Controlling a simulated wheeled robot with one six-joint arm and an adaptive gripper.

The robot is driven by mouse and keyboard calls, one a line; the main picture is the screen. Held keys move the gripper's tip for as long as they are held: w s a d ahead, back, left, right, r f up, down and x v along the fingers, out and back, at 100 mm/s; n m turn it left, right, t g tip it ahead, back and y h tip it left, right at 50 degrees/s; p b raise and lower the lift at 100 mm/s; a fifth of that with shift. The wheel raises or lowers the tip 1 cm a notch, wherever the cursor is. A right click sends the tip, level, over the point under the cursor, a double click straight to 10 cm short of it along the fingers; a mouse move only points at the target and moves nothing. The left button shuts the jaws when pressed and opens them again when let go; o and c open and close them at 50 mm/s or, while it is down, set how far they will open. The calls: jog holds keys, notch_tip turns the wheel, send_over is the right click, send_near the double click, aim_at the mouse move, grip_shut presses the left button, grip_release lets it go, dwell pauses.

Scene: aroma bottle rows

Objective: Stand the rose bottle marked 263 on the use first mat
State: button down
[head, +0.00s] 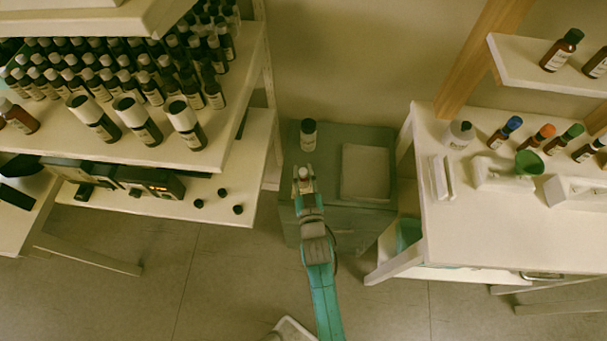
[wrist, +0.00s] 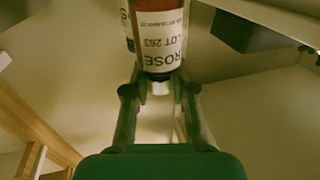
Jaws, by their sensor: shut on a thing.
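The rose bottle (wrist: 161,40) is brown with a white label reading ROSE and LOT 263. In the wrist view its neck end points toward my gripper (wrist: 160,92), whose fingers are shut on it there; its far end is cut off. In the head view my gripper (head: 303,178) is over the grey-green cabinet, with a small pale cap at its tip; the bottle's body is mostly hidden there. A pale square tray or mat (head: 365,172) lies on the cabinet to the right. No lettering on it is legible, so I cannot tell whether it is the use first mat.
A dark-capped bottle (head: 308,135) stands on the cabinet (head: 340,132) just beyond my gripper. A shelf (head: 120,152) crowded with bottles is on the left.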

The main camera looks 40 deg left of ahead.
jog(key=shift+f, duration=0.55)
jog(key=shift+f, duration=0.15)
jog(key=c, duration=1)
grip_release()
jog(key=shift+o, duration=0.2)
jog(key=v, duration=1.2)
jog(key=shift+d, duration=0.1)
